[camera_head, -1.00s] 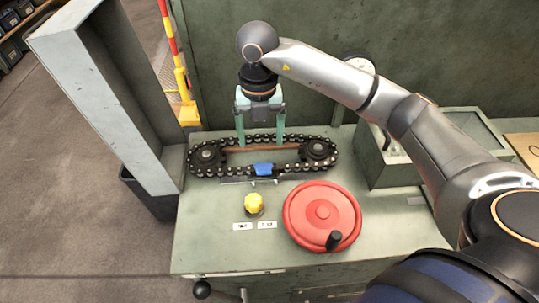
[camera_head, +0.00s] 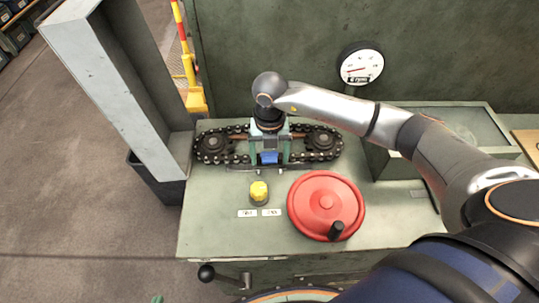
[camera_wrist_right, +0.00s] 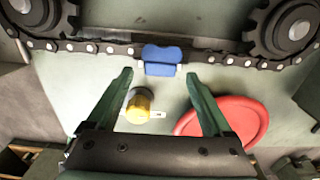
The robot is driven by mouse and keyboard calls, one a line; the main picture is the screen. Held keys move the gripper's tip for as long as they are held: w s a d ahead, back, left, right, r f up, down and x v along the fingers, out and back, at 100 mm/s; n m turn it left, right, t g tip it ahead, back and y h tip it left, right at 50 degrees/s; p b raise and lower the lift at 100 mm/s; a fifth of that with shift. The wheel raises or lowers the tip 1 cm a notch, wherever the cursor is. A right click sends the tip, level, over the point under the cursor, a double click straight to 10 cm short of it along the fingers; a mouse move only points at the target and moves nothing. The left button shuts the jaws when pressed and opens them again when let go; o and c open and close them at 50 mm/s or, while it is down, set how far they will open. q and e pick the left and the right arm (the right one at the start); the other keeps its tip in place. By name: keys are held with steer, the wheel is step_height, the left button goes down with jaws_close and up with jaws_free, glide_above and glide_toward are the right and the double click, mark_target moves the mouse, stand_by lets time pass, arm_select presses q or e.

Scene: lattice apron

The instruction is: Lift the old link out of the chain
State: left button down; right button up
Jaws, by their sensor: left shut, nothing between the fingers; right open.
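A black roller chain (camera_head: 322,157) runs round two dark sprockets (camera_head: 213,143) on the green bench. A blue link (camera_head: 269,158) sits in the chain's front run; it also shows in the right wrist view (camera_wrist_right: 162,56). I take it for the old link. My right gripper (camera_head: 269,163) is open above the chain, its green fingers to either side of the blue link. In the right wrist view the fingertips (camera_wrist_right: 159,74) are apart with nothing between them, and the link lies just beyond. My left gripper (camera_head: 157,299) shows only as a green tip at the bottom edge, shut and empty.
A yellow knob (camera_head: 259,191) and a red handwheel (camera_head: 325,204) stand in front of the chain. A grey upright panel (camera_head: 115,85) borders the bench's left. A gauge (camera_head: 361,64) is on the back wall.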

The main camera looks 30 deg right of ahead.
steer(key=shift+f, duration=0.55)
jaws_close()
